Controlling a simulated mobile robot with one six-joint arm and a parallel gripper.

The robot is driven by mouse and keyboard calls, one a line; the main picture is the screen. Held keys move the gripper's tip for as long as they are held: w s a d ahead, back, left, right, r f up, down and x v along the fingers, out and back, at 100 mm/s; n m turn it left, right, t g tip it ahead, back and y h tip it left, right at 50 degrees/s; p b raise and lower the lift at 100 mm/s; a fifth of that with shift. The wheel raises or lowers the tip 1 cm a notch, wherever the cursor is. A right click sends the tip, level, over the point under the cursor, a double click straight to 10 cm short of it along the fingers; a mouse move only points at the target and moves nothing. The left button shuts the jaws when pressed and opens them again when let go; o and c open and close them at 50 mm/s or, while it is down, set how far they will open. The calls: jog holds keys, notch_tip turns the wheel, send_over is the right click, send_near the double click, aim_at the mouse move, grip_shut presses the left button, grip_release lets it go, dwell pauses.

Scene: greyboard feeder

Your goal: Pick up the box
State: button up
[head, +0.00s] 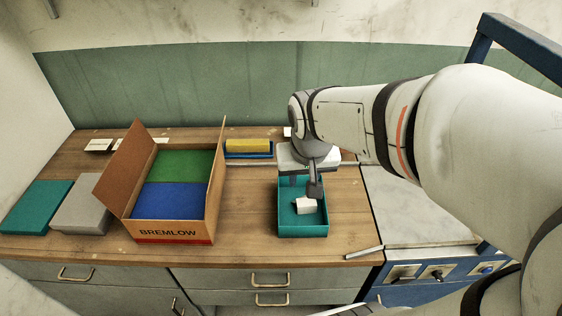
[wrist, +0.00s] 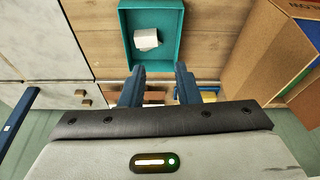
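A small white box (head: 306,206) lies inside a teal open tray (head: 303,231) on the wooden worktop. In the wrist view the white box (wrist: 147,39) sits in the tray (wrist: 151,69), apart from the tips of my gripper (wrist: 158,76). The two fingers stand apart with nothing between them. In the head view my gripper (head: 303,184) hangs over the tray, behind the white box, partly hidden by its own wrist. A large open cardboard box marked BREMLOW (head: 150,231) stands to the left.
The cardboard box holds green (head: 178,163) and blue (head: 172,197) contents. A grey block (head: 80,203) and a teal block (head: 37,206) lie left of it. A yellow item (head: 248,146) is behind. A small bar (head: 364,252) lies at the front right edge. Worktop between carton and tray is clear.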

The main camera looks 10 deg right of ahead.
jog(key=shift+m, duration=0.5)
jog(key=w+a+f+b, duration=0.1)
jog(key=w+f+b, duration=0.1)
jog(key=f, duration=0.3)
jog(key=w+a+f+b, duration=0.1)
jog(key=w+f+b, duration=0.1)
jog(key=w+f, duration=0.2)
jog(key=w+a+f+b, duration=0.1)
jog(key=w+f+b, duration=0.2)
jog(key=f, duration=0.4)
jog(key=shift+w+a, duration=0.1)
jog(key=shift+w, duration=0.3)
jog(key=shift+w+x, duration=0.15)
jog(key=shift+x, duration=1.85)
jog(key=shift+w+x, duration=0.1)
jog(key=shift+x, duration=1.9)
jog(key=shift+r, duration=0.1)
jog(key=shift+c, duration=0.2)
grip_shut()
